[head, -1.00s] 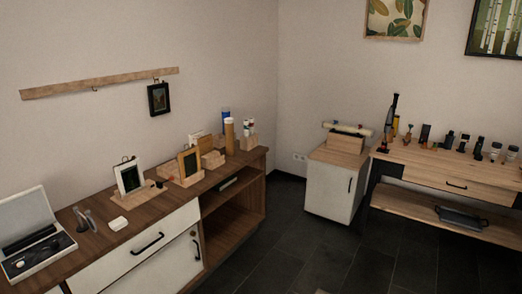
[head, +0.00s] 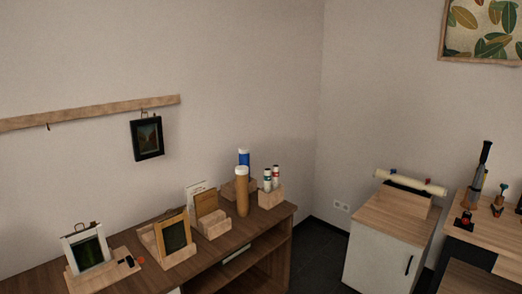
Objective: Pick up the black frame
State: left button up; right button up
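The black frame (head: 147,138) is a small dark picture with a black border. In the head view it hangs on the wall from a hook on the wooden rail (head: 90,115), left of centre and above the sideboard. It hangs slightly tilted and nothing touches it from the front. Neither of my grippers shows in the view.
Below the rail, the sideboard (head: 215,258) holds a white frame (head: 87,248) and a wooden frame (head: 174,235) on stands, and wooden holders with tubes (head: 242,192). A white cabinet (head: 378,262) stands right. Dark floor (head: 321,240) shows between them.

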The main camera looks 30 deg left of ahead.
aim_at(147, 133)
jog(key=i+u, duration=0.1)
jog(key=i, duration=0.45)
jog(key=i+l, duration=0.2)
jog(key=i, duration=0.3)
jog(key=i+l+u, duration=0.15)
jog(key=i, duration=0.4)
